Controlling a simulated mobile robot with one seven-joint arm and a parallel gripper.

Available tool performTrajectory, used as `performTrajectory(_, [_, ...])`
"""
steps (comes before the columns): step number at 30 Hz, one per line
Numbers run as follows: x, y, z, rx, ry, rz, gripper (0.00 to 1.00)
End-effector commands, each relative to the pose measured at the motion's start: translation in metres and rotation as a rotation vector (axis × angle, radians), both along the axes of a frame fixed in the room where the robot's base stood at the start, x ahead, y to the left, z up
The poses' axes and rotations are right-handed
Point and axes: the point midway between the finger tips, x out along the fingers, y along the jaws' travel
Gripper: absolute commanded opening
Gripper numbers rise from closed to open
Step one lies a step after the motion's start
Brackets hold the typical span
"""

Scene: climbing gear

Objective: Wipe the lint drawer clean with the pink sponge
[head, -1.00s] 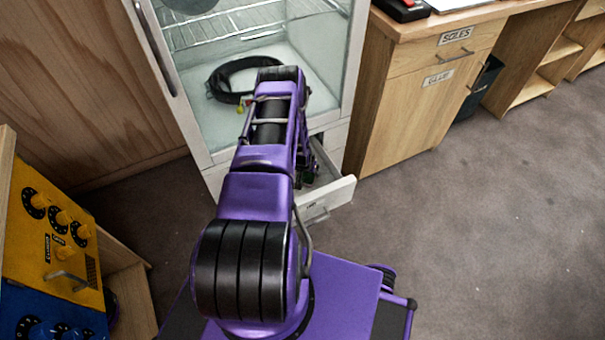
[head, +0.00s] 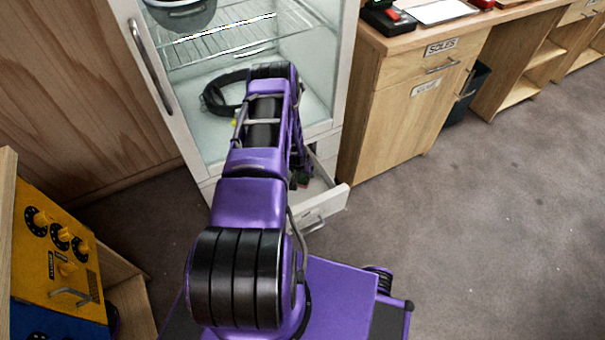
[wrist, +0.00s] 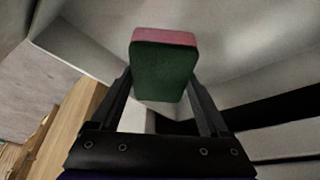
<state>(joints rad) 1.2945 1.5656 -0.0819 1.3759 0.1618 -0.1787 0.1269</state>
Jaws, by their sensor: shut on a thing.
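The lint drawer (head: 318,208) is a white drawer pulled open at the bottom of the glass-fronted cabinet in the head view. The pink sponge (wrist: 163,68) shows in the wrist view with a pink top edge and a dark green face. My gripper (wrist: 162,92) is shut on the sponge, one finger on each side. Pale drawer or cabinet walls surround it in the wrist view. In the head view my arm hides most of the drawer's inside and most of the gripper. I cannot tell whether the sponge touches the drawer floor.
The cabinet's glass compartment holds a black coiled strap (head: 222,93) and a wire shelf (head: 230,38). A wooden desk (head: 400,110) stands close on the right of the drawer. A yellow and blue control panel (head: 58,262) is at the left. The carpet at right is clear.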

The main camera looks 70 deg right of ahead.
Motion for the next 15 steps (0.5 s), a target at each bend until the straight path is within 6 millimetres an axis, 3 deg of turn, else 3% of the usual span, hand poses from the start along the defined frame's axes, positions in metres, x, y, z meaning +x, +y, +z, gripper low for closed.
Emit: performTrajectory(15, [0.0003,-0.0008,0.0141,-0.002,0.000,0.000,0.35])
